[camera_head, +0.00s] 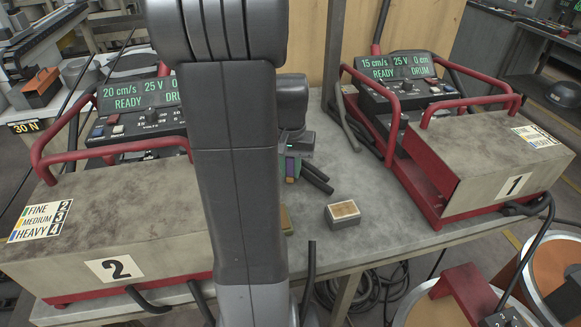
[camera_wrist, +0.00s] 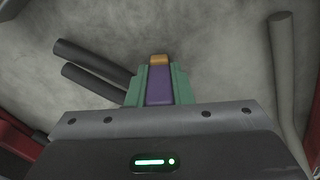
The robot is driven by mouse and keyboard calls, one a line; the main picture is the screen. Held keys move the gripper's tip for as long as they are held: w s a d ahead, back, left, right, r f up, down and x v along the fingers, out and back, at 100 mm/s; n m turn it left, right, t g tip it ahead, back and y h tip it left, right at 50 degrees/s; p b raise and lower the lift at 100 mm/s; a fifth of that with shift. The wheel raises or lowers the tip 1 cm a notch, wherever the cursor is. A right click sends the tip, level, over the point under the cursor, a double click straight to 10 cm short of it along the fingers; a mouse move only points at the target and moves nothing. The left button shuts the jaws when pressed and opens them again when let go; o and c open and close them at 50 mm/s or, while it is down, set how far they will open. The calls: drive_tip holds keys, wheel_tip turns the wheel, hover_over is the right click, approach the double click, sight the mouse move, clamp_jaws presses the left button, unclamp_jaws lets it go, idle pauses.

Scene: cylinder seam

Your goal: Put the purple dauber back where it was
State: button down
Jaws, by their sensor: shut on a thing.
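My gripper (camera_wrist: 159,80) is shut on the purple dauber (camera_wrist: 158,92), which sits between its two green fingers in the wrist view. The dauber has a purple body and an orange end that points away from the palm. The grey worktable surface (camera_wrist: 210,50) shows beyond that end; I cannot tell whether they touch. In the head view my gripper (camera_head: 291,167) and a little of the purple dauber (camera_head: 290,168) show beside my arm, over the table (camera_head: 375,215). My arm hides much of the table's middle.
Two dark rods (camera_wrist: 90,68) are just left of my gripper. A grey bar (camera_wrist: 284,75) is at right. A tan-topped block (camera_head: 343,212) stands nearer the front edge; another (camera_head: 286,221) is partly hidden. Machine 2 (camera_head: 130,225) and machine 1 (camera_head: 490,160) flank the space.

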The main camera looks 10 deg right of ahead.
drive_tip(key=c, duration=1.3)
unclamp_jaws()
drive_tip(key=shift+f, duration=0.1)
wheel_tip(320, 180, up, 12)
drive_tip(key=shift+r, duration=0.2)
